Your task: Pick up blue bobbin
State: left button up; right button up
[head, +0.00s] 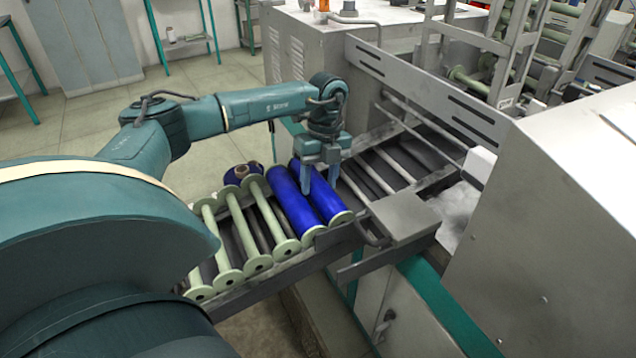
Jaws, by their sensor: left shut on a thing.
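Two blue bobbins lie side by side on the roller rack (240,292) in the middle of the head view. They are the left blue bobbin (288,205) and the right blue bobbin (328,203). My left gripper (320,180) points down from above, its fingers on either side of the right blue bobbin near its far end. It is shut on that bobbin, which still lies in line with the others. The fingers hide part of its far end. My right gripper is not in view.
Several empty pale green bobbins (233,232) lie to the left on the rack. Dark blue wound spools (236,174) sit behind them. A grey metal plate (404,216) and a large machine housing (560,215) stand close on the right. A slotted rail (430,88) runs behind.

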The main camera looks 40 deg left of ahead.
pick_arm(q)
jog(key=shift+c, duration=1)
jog(key=shift+r, duration=0.1)
